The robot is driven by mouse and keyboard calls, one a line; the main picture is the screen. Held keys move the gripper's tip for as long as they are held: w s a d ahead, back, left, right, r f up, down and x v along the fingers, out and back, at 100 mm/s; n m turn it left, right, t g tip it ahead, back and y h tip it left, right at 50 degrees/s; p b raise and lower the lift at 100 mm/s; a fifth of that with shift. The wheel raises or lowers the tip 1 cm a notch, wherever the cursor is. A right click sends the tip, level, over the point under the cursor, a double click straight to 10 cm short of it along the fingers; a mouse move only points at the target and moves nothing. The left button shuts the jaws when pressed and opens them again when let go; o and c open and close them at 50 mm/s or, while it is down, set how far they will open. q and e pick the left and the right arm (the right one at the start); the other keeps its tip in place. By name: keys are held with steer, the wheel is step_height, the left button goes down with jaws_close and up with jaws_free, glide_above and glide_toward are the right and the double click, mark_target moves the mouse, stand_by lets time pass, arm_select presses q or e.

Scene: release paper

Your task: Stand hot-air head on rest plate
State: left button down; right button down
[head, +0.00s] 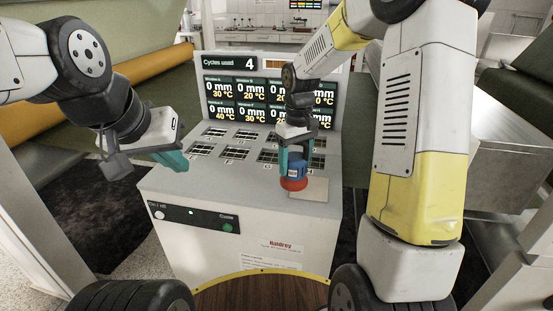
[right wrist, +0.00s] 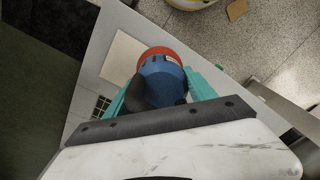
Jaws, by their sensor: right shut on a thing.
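The hot-air head (head: 296,171) is a blue body with a red-orange lower end. My right gripper (head: 295,160) is shut on it and holds it upright, over or at the left edge of the beige rest plate (head: 316,188). In the right wrist view the blue and red head (right wrist: 163,76) sits between the teal fingers (right wrist: 166,92), with the pale plate (right wrist: 124,58) beside it. Whether the head touches the surface cannot be told. My left gripper (head: 174,160) is at the left above the machine's edge, with teal fingers seen from the side; its opening is unclear.
The white machine top (head: 215,178) carries several dark grid slots (head: 240,135) behind the head. A display panel (head: 262,92) stands at the back. The front face has a green button (head: 227,227). The left front of the top is clear.

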steer(key=shift+w+d+f, duration=0.5)
steer(key=shift+d+f, duration=0.15)
steer(key=shift+d, duration=0.3)
steer(key=shift+w+d+f, duration=0.5)
steer(key=shift+d+f, duration=0.2)
steer(key=shift+d, duration=0.25)
steer(key=shift+w+d+f, duration=0.5)
steer(key=shift+d+f, duration=0.15)
steer(key=shift+d, duration=0.3)
steer(key=shift+f, duration=0.1)
steer(key=shift+c, duration=1.5)
jaws_free()
steer(key=shift+f, duration=0.1)
step_height(320, 180, up, 12)
steer(key=s+r+m+t, duration=0.2)
steer(key=s+r+t, duration=0.1)
steer(key=s+r, duration=0.65)
steer(key=s+a+f+m+t+y, duration=0.1)
steer(key=s+a+m+t+y, duration=0.1)
steer(key=s, duration=1.3)
steer(key=shift+m+t, duration=0.6)
